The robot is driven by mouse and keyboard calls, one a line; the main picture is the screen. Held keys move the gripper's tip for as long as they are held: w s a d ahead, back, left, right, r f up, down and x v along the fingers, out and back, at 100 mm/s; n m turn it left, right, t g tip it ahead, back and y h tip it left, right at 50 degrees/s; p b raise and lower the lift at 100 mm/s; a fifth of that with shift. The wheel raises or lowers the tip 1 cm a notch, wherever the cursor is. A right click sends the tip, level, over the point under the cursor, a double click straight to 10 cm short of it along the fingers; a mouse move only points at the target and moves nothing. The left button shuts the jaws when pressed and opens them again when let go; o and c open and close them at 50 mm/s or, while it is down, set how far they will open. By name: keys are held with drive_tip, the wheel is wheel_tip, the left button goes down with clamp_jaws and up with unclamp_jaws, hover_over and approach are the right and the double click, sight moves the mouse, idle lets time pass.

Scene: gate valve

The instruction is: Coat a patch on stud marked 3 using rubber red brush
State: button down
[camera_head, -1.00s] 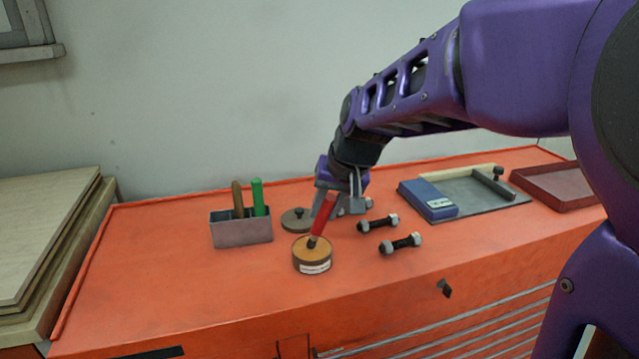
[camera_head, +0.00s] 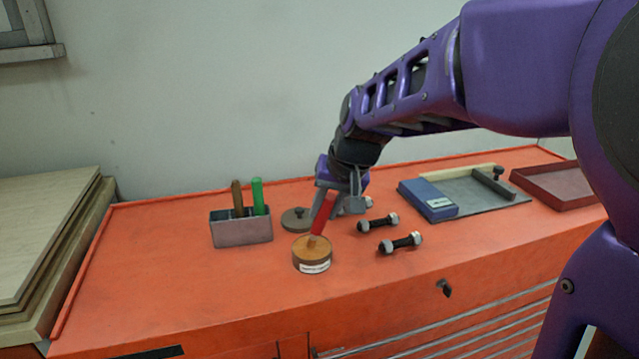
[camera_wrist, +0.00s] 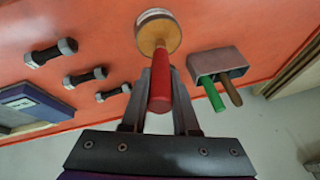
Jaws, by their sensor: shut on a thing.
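My gripper (camera_head: 337,192) is shut on the red-handled brush (camera_head: 324,213), which is tilted with its lower end down at the open round tin (camera_head: 312,262). The wrist view shows the brush handle (camera_wrist: 160,88) between both fingers and its end over the amber-coloured contents of the tin (camera_wrist: 157,35). The bristles cannot be made out. Dark studs with pale nuts lie to the right: a near stud (camera_head: 400,244), a middle stud (camera_head: 378,223) and a far one partly behind my gripper; it shows in the wrist view (camera_wrist: 50,52). No number is readable on any stud.
A grey holder (camera_head: 241,232) with a green handle (camera_head: 258,196) and a brown handle (camera_head: 237,198) stands left. A round lid (camera_head: 296,220) lies behind the tin. A blue box (camera_head: 428,200) and a red tray (camera_head: 560,187) are at right. The orange top's left front is clear.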

drive_tip(key=shift+f, duration=0.1)
drive_tip(key=shift+r+p, duration=0.95)
drive_tip(key=shift+r, duration=2.6)
